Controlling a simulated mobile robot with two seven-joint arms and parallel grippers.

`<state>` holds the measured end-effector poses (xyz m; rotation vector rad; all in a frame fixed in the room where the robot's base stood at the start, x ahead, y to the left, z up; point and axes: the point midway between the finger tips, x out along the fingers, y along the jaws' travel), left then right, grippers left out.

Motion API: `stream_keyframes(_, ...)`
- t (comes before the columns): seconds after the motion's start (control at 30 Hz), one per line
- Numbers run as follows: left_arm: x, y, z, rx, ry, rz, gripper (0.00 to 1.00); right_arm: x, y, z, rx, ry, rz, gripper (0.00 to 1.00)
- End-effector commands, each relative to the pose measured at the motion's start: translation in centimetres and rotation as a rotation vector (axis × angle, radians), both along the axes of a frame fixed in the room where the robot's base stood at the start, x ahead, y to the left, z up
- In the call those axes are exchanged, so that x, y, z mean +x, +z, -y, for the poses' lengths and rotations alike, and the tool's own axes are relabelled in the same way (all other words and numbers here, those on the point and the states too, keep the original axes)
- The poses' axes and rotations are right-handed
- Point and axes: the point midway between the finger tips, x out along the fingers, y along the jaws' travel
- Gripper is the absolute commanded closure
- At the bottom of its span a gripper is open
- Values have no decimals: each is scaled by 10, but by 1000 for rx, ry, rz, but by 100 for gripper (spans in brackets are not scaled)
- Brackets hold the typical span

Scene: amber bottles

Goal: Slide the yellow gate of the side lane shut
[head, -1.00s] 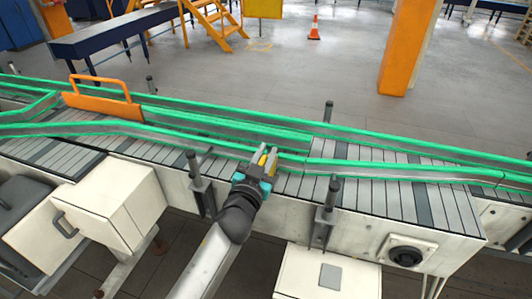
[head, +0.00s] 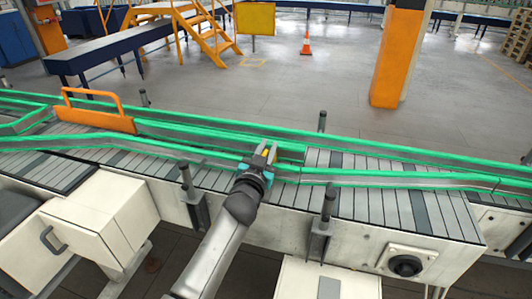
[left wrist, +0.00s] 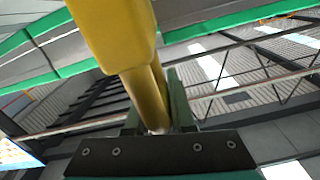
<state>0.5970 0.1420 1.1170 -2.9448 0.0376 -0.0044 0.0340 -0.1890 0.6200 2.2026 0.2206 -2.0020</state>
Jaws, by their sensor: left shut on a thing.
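My left gripper (head: 266,154) is over the near green-edged rail of the conveyor. It is shut on the yellow gate, whose thick yellow handle (left wrist: 118,35) fills the upper middle of the left wrist view, with a thinner yellow stem running down between the fingers. In the head view only a small bit of yellow shows at the fingers; the rest of the gate is hidden by my gripper and the rails. I cannot tell how much of the lane the gate spans. My right gripper is not in view.
An orange gate with a loop handle (head: 96,118) stands across the lanes at the left. Dark posts (head: 327,207) rise along the conveyor's near side. Green-edged rails (head: 400,180) run along the slatted belt. The lanes by my gripper hold no bottles that I see.

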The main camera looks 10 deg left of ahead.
Motion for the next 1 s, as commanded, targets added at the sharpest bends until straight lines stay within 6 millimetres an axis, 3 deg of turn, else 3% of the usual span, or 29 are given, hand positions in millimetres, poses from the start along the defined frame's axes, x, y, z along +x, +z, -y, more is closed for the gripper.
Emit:
stream_keyframes(0.17,2,4,-3,3,7,5,100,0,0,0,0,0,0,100)
stream_keyframes(0.2,2,4,-3,3,7,5,74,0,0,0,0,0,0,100)
stream_keyframes(0.4,1,3,-2,2,4,4,51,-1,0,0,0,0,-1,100)
stream_keyframes(0.77,-4,1,-1,0,2,2,50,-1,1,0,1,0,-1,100)
stream_keyframes(1.0,-33,1,-2,1,2,0,50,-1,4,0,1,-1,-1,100)
